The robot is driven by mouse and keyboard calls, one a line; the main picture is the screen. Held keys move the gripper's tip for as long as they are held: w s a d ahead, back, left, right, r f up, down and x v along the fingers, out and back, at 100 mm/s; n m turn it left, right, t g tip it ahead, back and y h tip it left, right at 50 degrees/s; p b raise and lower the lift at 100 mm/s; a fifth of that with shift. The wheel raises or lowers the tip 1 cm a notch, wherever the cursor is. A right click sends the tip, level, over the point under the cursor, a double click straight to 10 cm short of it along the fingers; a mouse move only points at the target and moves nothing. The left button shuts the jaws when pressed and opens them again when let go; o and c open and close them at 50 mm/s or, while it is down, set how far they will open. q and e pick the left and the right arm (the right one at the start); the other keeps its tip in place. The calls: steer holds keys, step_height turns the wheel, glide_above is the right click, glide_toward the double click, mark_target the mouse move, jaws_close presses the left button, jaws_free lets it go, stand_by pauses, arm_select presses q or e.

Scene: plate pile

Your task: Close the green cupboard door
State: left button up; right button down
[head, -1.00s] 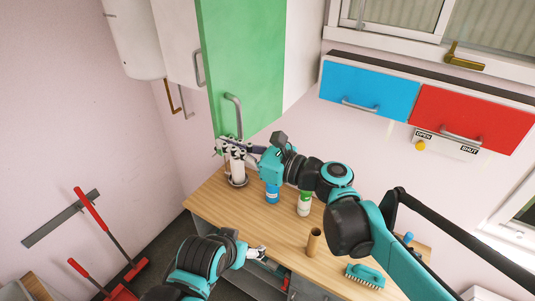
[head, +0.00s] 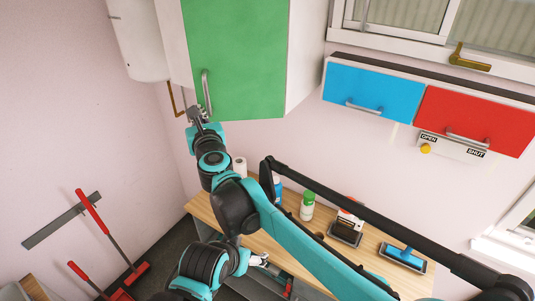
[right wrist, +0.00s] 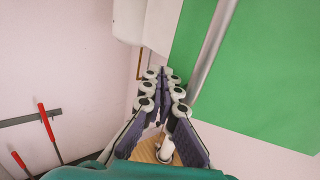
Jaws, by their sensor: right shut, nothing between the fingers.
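The green cupboard door (head: 240,60) is at the upper middle of the head view, with a grey bar handle (head: 207,95) near its lower left corner. The door looks nearly in line with the cupboard front; whether a gap is left I cannot tell. My right gripper (head: 195,114) is at the door's lower left corner, left of the handle, shut and empty. In the right wrist view the fingers (right wrist: 165,82) are beside the green panel and left of the handle (right wrist: 212,45); contact is unclear. My left gripper (head: 259,257) is low, by the table front; its jaws are too small to read.
The wooden table (head: 270,246) below holds a white roll (head: 240,167), a green-capped bottle (head: 307,205) and brushes. A blue drawer (head: 372,92) and red drawer (head: 470,120) are to the right. A white box (head: 138,40) hangs at left.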

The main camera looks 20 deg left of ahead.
steer(key=w+a+m+t+h+p, duration=0.1)
steer(key=w+m+h, duration=0.1)
steer(key=w, duration=0.4)
steer(key=w+a+m+t+h, duration=0.2)
steer(key=w+h, duration=0.2)
steer(key=w, duration=0.2)
steer(key=shift+w+a+m+p, duration=0.3)
steer(key=shift+w+p, duration=0.05)
steer(key=shift+w, duration=0.05)
steer(key=shift+d, duration=0.1)
